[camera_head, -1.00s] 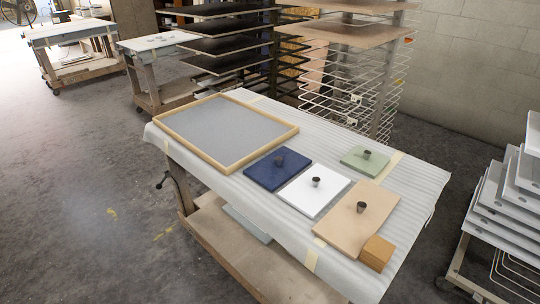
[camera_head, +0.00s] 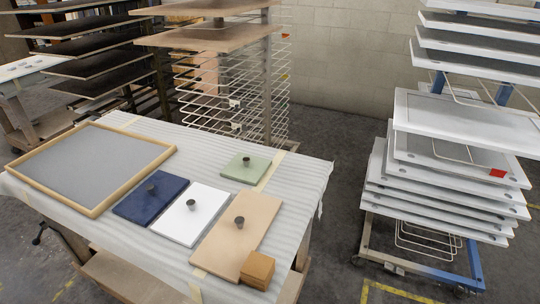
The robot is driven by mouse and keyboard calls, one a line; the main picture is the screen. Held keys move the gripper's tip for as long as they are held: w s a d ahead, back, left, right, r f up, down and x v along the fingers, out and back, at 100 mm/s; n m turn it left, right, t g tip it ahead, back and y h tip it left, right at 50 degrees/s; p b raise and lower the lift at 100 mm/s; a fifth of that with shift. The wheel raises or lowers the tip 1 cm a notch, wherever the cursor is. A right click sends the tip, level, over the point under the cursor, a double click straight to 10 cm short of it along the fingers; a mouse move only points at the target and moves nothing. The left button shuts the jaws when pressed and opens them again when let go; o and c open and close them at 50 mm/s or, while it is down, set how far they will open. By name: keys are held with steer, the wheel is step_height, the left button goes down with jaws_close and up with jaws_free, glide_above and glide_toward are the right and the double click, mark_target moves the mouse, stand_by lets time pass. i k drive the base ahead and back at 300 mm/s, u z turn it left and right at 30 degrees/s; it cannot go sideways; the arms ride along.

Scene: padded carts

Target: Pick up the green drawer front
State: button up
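The green drawer front (camera_head: 234,170) lies flat on the padded cart (camera_head: 302,178), near its far right side. It is a small pale green panel with a dark round knob (camera_head: 246,161) standing on its top face. A strip of tan tape runs beside its right edge. Nothing covers it. My gripper is not in view.
A blue panel (camera_head: 135,207), a white panel (camera_head: 207,225) and a tan panel (camera_head: 235,250), each with a dark knob, lie nearby. A wooden block (camera_head: 257,268) sits at the tan panel's front corner. A framed grey panel (camera_head: 90,165) lies left. Racks stand behind and right (camera_head: 470,125).

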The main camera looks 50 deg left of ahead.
mark_target(248, 169)
steer(key=i, duration=2.65)
steer(key=u, duration=4.25)
steer(key=i, duration=1)
steer(key=u, duration=0.05)
